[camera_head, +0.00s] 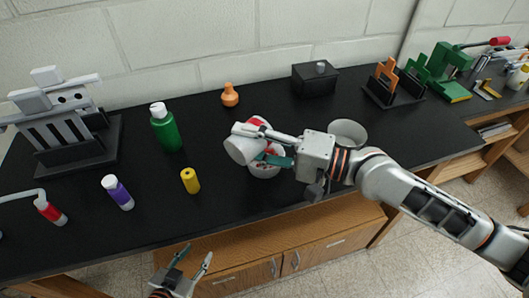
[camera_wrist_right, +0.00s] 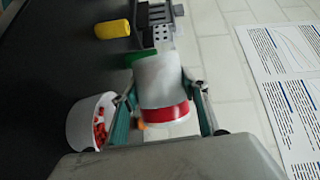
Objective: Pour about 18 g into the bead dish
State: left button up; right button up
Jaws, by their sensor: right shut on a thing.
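My right gripper (camera_head: 272,146) is shut on a white cup with a red band (camera_head: 241,150), which is tipped to the left over the counter. In the right wrist view the cup (camera_wrist_right: 158,80) sits between the two fingers (camera_wrist_right: 165,100). A white dish (camera_head: 265,172) stands on the black counter just under the right gripper, partly hidden by it. In the right wrist view the dish (camera_wrist_right: 80,125) has red beads (camera_wrist_right: 99,128) in it. I cannot see beads falling or the cup's inside. My left gripper (camera_head: 192,262) is open and empty in front of the counter.
An orange bottle (camera_head: 230,96) and black box (camera_head: 314,80) are behind. A grey-white bowl (camera_head: 348,130) stands behind my right arm. A grey rack (camera_head: 65,125) is far left.

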jog(key=shift+d+r+m+b, duration=0.1)
jog(key=shift+r+m+b, duration=0.1)
jog(key=shift+m+b, duration=0.15)
dwell(0.9)
jog(key=shift+w+d+r+m+y+b, duration=0.2)
jog(key=shift+w+r+m+y+b, duration=0.1)
jog(key=shift+m+b, duration=0.45)
jog(key=shift+w+d+r+m+y+b, duration=0.15)
jog(key=shift+r+m+y+b, duration=0.15)
jog(key=shift+m+b, duration=0.35)
dwell(3.1)
